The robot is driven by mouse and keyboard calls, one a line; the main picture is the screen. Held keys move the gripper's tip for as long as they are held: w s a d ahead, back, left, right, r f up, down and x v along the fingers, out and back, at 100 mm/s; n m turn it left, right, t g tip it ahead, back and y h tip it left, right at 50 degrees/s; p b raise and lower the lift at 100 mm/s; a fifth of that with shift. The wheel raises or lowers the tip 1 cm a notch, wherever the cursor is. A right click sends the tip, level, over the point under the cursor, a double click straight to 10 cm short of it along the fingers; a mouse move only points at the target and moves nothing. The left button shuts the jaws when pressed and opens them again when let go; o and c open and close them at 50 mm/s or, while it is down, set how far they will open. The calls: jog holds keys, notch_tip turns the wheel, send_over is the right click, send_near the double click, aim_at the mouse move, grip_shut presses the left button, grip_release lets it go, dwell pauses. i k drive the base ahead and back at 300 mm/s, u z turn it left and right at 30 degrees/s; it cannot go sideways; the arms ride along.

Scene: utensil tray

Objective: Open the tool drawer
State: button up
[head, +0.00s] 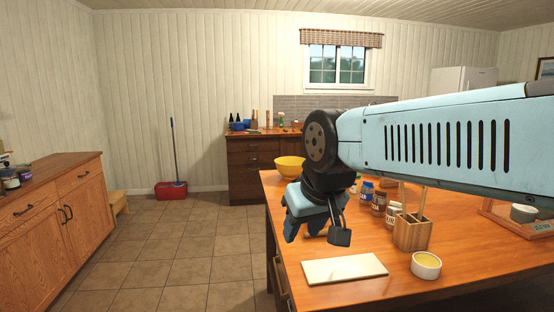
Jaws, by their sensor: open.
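The wooden island table (375,277) fills the right foreground. On its left side, a drawer front with a dark handle (281,275) shows at a steep angle. No gap is visible there, but I cannot tell for sure whether it is shut, or which drawer is the tool drawer. My gripper (318,232) hangs above the island's top near its left edge, higher than the handle and apart from it. Its blue and black fingers are open, and I see nothing between them.
A cream board (344,269), a small yellow-filled bowl (425,265), a wooden utensil holder (411,232), jars (378,204) and a yellow bowl (290,167) stand on the island. A cabinet (50,215) with drawers stands at left. The tiled floor (180,255) between is clear.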

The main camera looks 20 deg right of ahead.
aim_at(242, 158)
jog(key=u, duration=1)
jog(key=i, duration=3.5)
jog(key=z, duration=1.2)
